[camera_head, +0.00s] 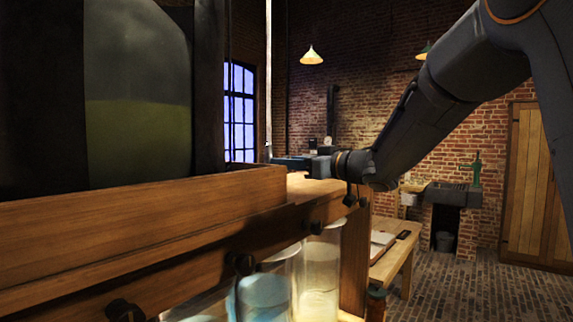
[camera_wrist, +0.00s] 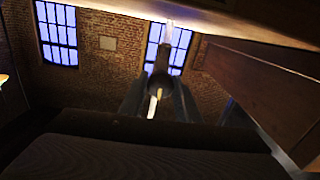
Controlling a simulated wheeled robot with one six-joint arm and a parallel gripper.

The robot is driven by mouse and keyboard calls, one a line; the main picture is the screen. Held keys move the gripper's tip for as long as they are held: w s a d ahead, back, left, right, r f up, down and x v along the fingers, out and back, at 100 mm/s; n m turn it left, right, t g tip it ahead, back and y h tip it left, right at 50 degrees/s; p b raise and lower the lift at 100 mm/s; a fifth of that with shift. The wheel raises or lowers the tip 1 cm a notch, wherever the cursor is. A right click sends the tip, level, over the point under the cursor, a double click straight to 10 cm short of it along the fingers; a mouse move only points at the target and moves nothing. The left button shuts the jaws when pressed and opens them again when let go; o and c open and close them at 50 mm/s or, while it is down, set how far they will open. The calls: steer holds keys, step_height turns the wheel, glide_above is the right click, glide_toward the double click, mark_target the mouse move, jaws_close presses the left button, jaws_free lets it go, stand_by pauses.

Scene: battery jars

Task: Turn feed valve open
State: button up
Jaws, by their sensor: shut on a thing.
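My gripper (camera_head: 285,160) is at the end of the wooden bench, beside a thin upright pipe (camera_head: 268,80). In the wrist view my gripper (camera_wrist: 158,92) has its two dark fingers on either side of a dark, rounded fitting, which I take to be the feed valve (camera_wrist: 161,80). A small pale yellow strip (camera_wrist: 153,104) shows between the fingers, perhaps its handle. The gripper is shut on this valve part. The fingers hide much of it, and I cannot tell how far it is turned.
A large glass tank (camera_head: 138,100) in a dark frame stands on the wooden bench (camera_head: 140,225) at left. A low table (camera_head: 397,255) stands beyond. Brick floor (camera_head: 460,290) is clear at right.

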steer(key=n+b, duration=0.3)
steer(key=n, duration=0.1)
steer(key=shift+f+n, duration=0.15)
steer(key=shift+n, duration=0.25)
steer(key=n+b, duration=0.3)
steer(key=shift+a+n, duration=0.1)
steer(key=shift+n, duration=0.2)
steer(key=n+b, duration=0.4)
steer(key=shift+s+f+n, duration=0.1)
steer(key=shift+f+n, duration=0.05)
steer(key=shift+n, duration=0.15)
steer(key=n+b, duration=0.4)
steer(key=shift+n+b, duration=0.3)
steer(key=o, duration=1)
steer(key=shift+s, duration=0.1)
steer(key=b+v, duration=0.1)
steer(key=v, duration=0.6)
steer(key=shift+s+d, duration=0.2)
steer(key=shift+d, duration=0.15)
